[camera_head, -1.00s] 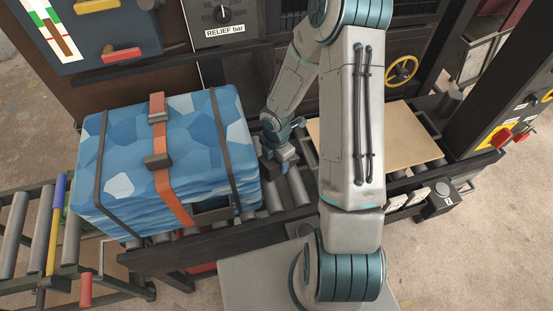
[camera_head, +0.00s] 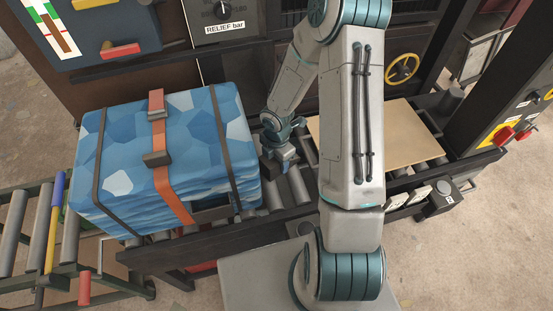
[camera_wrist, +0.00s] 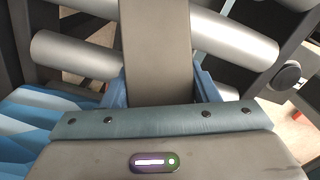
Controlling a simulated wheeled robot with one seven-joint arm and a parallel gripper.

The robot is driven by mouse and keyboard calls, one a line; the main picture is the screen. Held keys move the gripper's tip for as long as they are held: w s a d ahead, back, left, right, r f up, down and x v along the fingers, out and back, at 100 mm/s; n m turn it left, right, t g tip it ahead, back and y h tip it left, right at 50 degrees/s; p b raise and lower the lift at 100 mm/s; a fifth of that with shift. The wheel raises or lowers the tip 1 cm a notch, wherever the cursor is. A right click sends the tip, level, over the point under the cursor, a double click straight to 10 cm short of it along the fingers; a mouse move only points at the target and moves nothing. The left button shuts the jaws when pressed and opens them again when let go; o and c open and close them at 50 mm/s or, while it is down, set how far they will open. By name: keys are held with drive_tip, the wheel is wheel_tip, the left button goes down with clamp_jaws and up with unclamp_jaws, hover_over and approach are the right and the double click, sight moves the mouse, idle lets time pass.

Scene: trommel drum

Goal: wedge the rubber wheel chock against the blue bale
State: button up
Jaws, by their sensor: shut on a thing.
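The blue bale (camera_head: 185,135), patterned in light and dark blue with dark bands and an orange strap, sits on the roller conveyor at left in the head view. Its edge shows at lower left in the wrist view (camera_wrist: 22,125). My gripper (camera_head: 275,160) is low over the rollers, just right of the bale. In the wrist view its blue fingers are shut on a grey-brown block, the rubber wheel chock (camera_wrist: 155,45). The chock's far end is out of the wrist picture. I cannot tell whether it touches the bale.
Bare rollers (camera_wrist: 235,45) lie around the chock. A tan board (camera_head: 385,135) lies on the conveyor to the right, behind my arm. A control panel (camera_head: 222,15) stands behind. A dark side rail (camera_head: 230,238) runs along the conveyor's near edge.

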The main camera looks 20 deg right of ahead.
drive_tip(key=o, duration=1.5)
drive_tip(key=shift+c, duration=0.2)
drive_tip(key=shift+r, duration=0.1)
wheel_tip(320, 180, up, 14)
drive_tip(key=p, duration=0.2)
drive_tip(key=s+r+m+t, duration=0.3)
drive_tip(key=s+r+m, duration=1.3)
drive_tip(key=r+m, duration=0.4)
drive_tip(key=m, duration=0.2)
drive_tip(key=shift+m+t, duration=0.3)
drive_tip(key=shift+m, duration=0.1)
